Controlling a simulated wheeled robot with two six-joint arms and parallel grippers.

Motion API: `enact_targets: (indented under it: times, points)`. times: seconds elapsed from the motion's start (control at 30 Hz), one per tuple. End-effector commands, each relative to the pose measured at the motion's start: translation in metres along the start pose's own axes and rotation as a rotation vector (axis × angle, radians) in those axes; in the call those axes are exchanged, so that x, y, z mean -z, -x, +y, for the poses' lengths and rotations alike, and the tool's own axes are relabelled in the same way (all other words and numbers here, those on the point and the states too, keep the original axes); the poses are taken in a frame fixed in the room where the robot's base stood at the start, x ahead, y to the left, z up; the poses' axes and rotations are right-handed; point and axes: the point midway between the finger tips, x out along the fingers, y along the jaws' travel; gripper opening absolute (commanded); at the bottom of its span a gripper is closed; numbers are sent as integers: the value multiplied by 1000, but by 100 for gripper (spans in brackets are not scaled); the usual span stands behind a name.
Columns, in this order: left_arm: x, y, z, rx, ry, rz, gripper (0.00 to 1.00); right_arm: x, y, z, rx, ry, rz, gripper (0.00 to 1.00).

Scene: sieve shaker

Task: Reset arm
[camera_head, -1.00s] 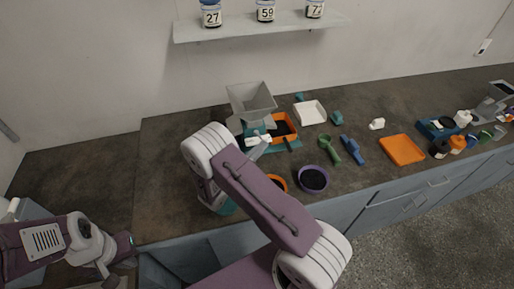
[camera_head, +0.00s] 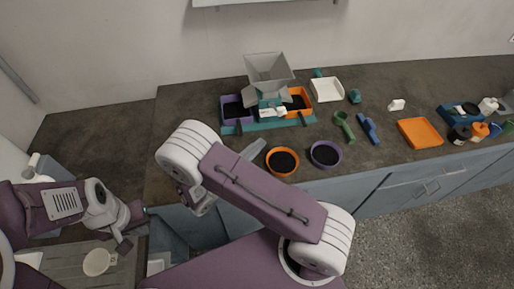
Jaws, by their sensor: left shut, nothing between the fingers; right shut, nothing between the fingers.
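My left arm comes in from the left, and its gripper (camera_head: 124,244) hangs low beside the left end of the counter. It is shut and empty. My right arm crosses the lower middle with its elbow raised. Its gripper (camera_head: 254,149) is mostly hidden behind the purple arm link; the grey part that shows is shut and empty, above the counter in front of the sieve shaker. The shaker has a grey hopper (camera_head: 269,70) on a teal base (camera_head: 240,128), with a purple tray (camera_head: 228,114) and an orange tray (camera_head: 299,91) holding dark material.
An orange bowl (camera_head: 282,173) and a purple bowl (camera_head: 326,154) with dark contents stand near the front edge. A white tray (camera_head: 326,89), green scoop (camera_head: 344,125), blue tool (camera_head: 368,129) and orange tray (camera_head: 420,132) lie rightward. The counter's left part is bare.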

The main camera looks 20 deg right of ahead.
Motion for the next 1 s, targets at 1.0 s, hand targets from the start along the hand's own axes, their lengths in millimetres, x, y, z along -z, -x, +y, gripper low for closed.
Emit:
enact_targets:
  times: [1.0]
  points:
    - [0,0,0,0,0,0,0,-54,-52,-167,848,-579,371,0]
